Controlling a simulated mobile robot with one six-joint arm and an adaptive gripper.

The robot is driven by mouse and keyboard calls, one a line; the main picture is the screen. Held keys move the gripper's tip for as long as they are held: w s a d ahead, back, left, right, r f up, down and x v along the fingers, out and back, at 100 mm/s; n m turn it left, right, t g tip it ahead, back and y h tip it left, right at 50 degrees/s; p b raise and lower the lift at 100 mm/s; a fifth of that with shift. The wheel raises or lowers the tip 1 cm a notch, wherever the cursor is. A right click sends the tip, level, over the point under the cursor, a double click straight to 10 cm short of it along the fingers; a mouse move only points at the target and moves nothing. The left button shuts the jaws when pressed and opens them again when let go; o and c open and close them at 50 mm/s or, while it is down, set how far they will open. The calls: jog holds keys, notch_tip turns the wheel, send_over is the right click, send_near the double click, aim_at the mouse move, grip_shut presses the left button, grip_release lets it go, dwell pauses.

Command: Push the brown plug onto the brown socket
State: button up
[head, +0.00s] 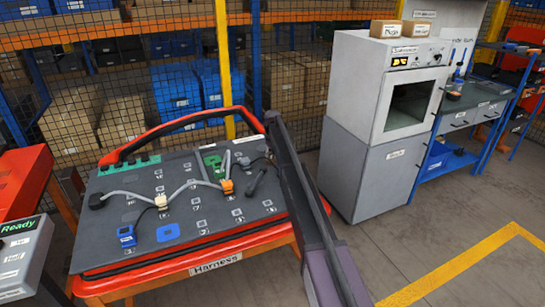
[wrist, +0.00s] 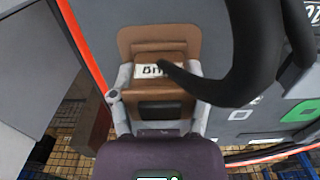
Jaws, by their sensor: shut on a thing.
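In the wrist view the brown plug (wrist: 152,94), with a white label that partly reads "Brn", sits between the grey fingers of my gripper (wrist: 160,82). The gripper is shut on it. A thick black cable arcs from the plug to the upper right and covers part of the label. The flat brown socket (wrist: 132,36) lies just beyond the plug on the grey board, and the plug overlaps its near part. I cannot tell whether they touch. In the head view my dark arm crosses the board's right side; plug, socket and fingers cannot be made out there.
The grey harness board (head: 110,248) has a red rim and stands on an orange frame. A blue plug (head: 127,236), a flat blue socket (head: 168,232), an orange plug (head: 227,187) and pale cables lie on it. A grey cabinet (head: 375,180) stands to the right.

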jog(key=shift+f, duration=0.2)
jog(key=o, duration=1.4)
jog(key=shift+r, duration=0.1)
jog(key=shift+r, duration=0.1)
notch_tip(320, 180, up, 8)
jog(key=p, duration=0.8)
jog(key=s+d, duration=0.2)
jog(key=s, duration=0.4)
jog(key=s+d, duration=0.2)
jog(key=s, duration=0.5)
jog(key=s+d, duration=0.1)
jog(key=s, duration=0.5)
jog(key=shift+s+d+f, duration=0.25)
jog(key=shift+d+f, duration=0.1)
jog(key=shift+d, duration=0.05)
